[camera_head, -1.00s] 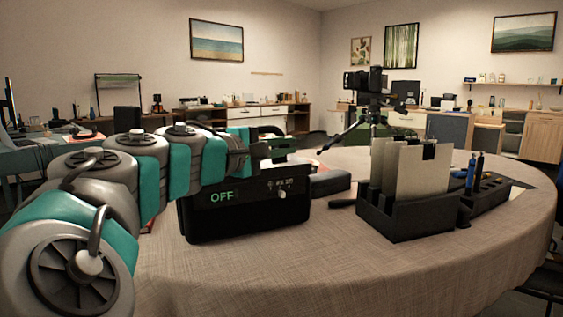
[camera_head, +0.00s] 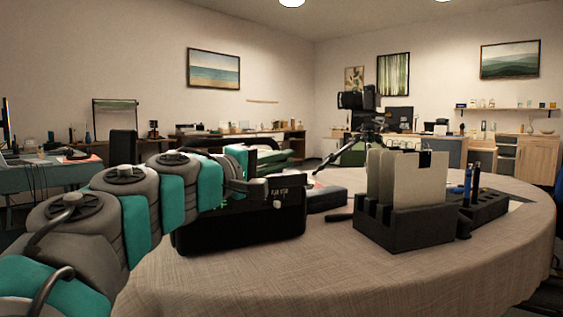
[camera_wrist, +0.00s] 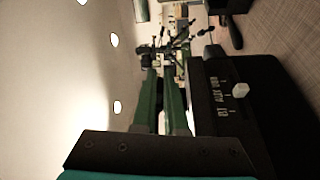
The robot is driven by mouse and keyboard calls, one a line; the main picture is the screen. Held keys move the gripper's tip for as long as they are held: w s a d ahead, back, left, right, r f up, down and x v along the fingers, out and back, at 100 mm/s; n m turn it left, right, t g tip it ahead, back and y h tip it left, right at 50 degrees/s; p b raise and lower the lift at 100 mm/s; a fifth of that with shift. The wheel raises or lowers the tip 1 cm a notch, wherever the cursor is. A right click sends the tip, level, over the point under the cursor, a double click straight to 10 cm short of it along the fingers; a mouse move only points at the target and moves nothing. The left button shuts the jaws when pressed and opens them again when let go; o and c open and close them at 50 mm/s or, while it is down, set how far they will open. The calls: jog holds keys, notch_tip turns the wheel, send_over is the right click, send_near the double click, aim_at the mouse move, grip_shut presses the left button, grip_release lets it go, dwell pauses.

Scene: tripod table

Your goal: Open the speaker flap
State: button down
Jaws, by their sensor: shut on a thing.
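The speaker (camera_head: 240,228) is a black box on the round table, with a small white knob and white markings on its front. It also shows at the right in the wrist view (camera_wrist: 247,122), turned sideways. My gripper (camera_head: 277,156) is over the top of the speaker. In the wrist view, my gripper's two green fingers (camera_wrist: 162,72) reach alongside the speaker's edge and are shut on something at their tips. The gripped part is too small and dark to make out. My arm hides part of the speaker's top and left front, and I cannot clearly see the flap.
A black rack (camera_head: 405,222) with upright pale panels stands right of the speaker. A holder with pens (camera_head: 480,208) is beside it. A tripod with a camera (camera_head: 362,118) stands behind. The cloth-covered table (camera_head: 300,285) is clear in front.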

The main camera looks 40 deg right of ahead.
jog(key=c, duration=1)
grip_release()
jog(key=shift+o, duration=0.2)
jog(key=a+b, duration=0.1)
jog(key=a, duration=0.6)
jog(key=shift+s+a+f, duration=0.3)
jog(key=shift+a, duration=0.1)
